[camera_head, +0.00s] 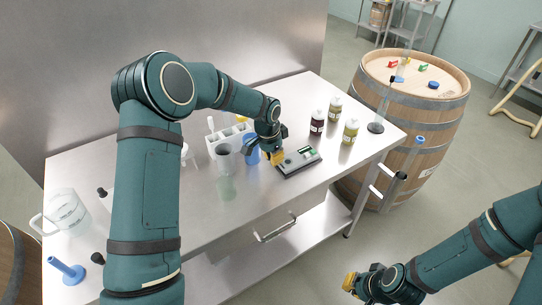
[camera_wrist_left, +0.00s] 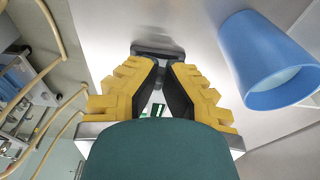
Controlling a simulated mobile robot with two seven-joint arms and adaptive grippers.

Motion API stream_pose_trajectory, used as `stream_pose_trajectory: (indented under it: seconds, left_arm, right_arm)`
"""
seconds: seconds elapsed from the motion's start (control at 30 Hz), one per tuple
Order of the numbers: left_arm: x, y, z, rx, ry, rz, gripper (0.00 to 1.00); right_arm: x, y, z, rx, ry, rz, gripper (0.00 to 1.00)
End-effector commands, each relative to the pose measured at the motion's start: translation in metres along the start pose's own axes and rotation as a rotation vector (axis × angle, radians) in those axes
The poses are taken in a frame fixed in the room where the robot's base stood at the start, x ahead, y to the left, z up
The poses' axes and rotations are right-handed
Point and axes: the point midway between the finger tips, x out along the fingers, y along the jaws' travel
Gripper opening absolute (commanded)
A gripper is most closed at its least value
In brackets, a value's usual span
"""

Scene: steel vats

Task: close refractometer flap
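The refractometer (camera_head: 300,164) is a small grey and black box with a green and white display. It lies on the steel table near the right end in the head view. My left gripper (camera_head: 276,158) is low over the table, its yellow fingertips right at the refractometer's left end. I cannot tell whether they touch it. The flap is too small and too hidden to make out. In the left wrist view the fingers of my left gripper (camera_wrist_left: 163,85) stand apart, with a green patch between them. My right gripper (camera_head: 351,283) is off the table at lower right; its opening is unclear.
A blue cup (camera_head: 252,154) stands close beside my left gripper; it also shows in the left wrist view (camera_wrist_left: 265,65). Several sample bottles (camera_head: 317,122) stand behind the refractometer. A white rack (camera_head: 228,136) is left of it. A barrel (camera_head: 420,110) stands beyond the table.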

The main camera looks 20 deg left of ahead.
Motion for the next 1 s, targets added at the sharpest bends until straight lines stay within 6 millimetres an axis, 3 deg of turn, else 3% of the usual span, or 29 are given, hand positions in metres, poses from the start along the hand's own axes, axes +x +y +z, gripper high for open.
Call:
stream_pose_trajectory:
  seconds: [0.4,1.0]
  left_arm:
    - [-0.002,0.002,-0.016,0.003,-0.281,0.003,0.00]
    - [0.000,0.002,-0.020,0.002,-0.376,0.006,0.00]
  right_arm:
    - [-0.031,-0.010,-0.004,0.000,0.000,-0.006,0.00]
    - [-0.037,-0.012,-0.004,0.001,0.000,-0.007,0.00]
